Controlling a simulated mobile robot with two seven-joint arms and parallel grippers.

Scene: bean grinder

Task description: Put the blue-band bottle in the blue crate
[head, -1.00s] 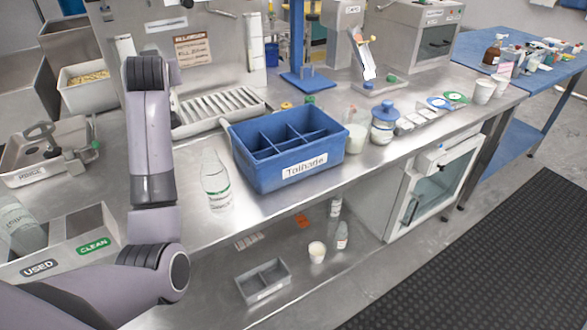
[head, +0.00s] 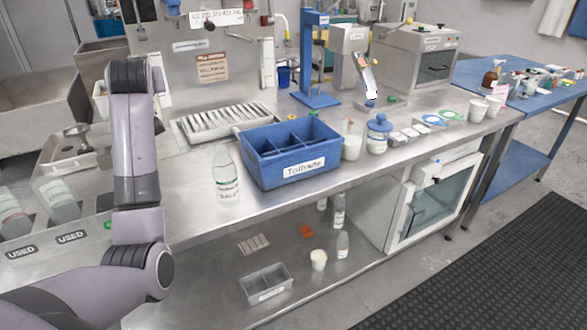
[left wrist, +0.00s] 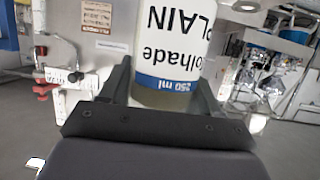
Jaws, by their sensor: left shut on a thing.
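In the left wrist view, my left gripper (left wrist: 163,88) is shut on a bottle with a white label and a blue band (left wrist: 167,84). The label reads upside down "Tolhade PLAIN 250 ml". The bottle's far end is cut off by the frame. In the head view, my left arm rises at the left, but its gripper and the held bottle do not show. The blue crate (head: 294,172) stands on the steel counter. Its front is labelled "Tolhade", and its divided compartments look empty. My right gripper is not in view.
A clear bottle with a green band (head: 228,190) stands just left of the crate. A white jar (head: 352,145) and a blue-lidded jar (head: 377,142) stand to its right. A drain rack (head: 222,122) lies behind. The counter's front edge (head: 300,198) is clear.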

